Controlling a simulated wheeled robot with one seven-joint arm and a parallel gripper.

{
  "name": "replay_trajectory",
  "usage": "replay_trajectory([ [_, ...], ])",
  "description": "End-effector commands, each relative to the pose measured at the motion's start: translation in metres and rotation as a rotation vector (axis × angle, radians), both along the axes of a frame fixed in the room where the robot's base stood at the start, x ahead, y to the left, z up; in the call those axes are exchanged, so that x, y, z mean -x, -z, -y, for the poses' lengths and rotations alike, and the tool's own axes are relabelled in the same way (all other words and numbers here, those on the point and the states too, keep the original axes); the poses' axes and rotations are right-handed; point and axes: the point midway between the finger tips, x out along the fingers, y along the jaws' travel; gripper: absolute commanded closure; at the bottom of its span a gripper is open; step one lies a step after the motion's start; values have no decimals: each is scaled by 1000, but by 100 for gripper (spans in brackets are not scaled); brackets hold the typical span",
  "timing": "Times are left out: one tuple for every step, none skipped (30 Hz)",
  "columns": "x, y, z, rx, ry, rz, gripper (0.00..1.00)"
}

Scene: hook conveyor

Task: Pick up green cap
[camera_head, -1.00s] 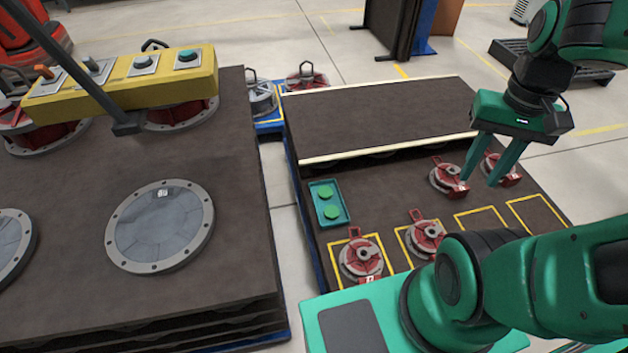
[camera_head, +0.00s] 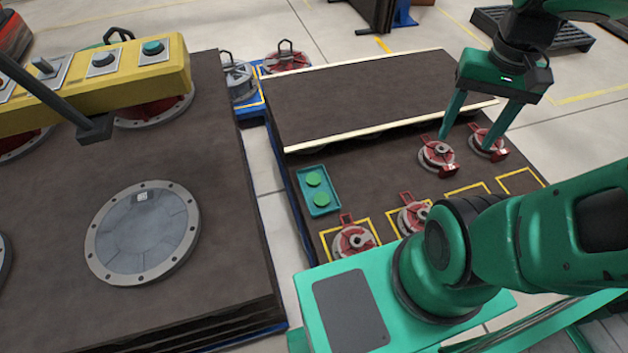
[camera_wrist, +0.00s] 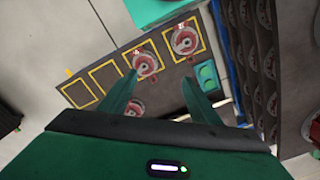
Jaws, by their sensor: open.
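Two round green caps sit in a small teal tray (camera_head: 331,207) on the dark pallet surface. The far cap (camera_head: 313,179) and the near cap (camera_head: 321,200) lie one behind the other. In the wrist view the tray (camera_wrist: 199,67) shows to the right of my fingers, with the green caps (camera_wrist: 207,72) in it. My gripper (camera_head: 470,135) is open and empty, well to the right of the tray and above the red-and-grey hook parts. In the wrist view its two fingers (camera_wrist: 165,95) are spread apart.
Several red-and-grey hook parts, one of them here (camera_head: 354,242), stand near the tray, some in yellow-outlined squares. A raised dark platform (camera_head: 360,95) lies behind. A yellow button panel (camera_head: 90,85) stands at left. Two yellow squares at right are empty.

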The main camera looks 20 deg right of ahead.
Motion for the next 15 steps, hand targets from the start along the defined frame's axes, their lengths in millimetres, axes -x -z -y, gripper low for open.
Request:
replay_trajectory([
  [-12, 2, 1, 1, 11, -7, 43],
  [-20, 3, 2, 4, 23, -7, 43],
  [-31, 5, 3, 7, 40, -8, 43],
  [-39, 7, 4, 7, 51, -7, 43],
  [-48, 9, 5, 9, 64, -6, 43],
  [-59, 12, 6, 11, 81, -7, 43],
  [-67, 14, 6, 12, 94, -7, 43],
  [-76, 17, 6, 13, 106, -7, 43],
  [-87, 20, 7, 13, 123, -6, 43],
  [-96, 23, 7, 15, 135, -5, 43],
  [-104, 27, 7, 13, 148, -5, 43],
  [-115, 31, 7, 14, 166, -3, 43],
  [-123, 35, 7, 14, 179, -4, 43],
  [-131, 39, 7, 13, 191, -4, 43],
  [-142, 45, 7, 12, 208, -3, 43],
])
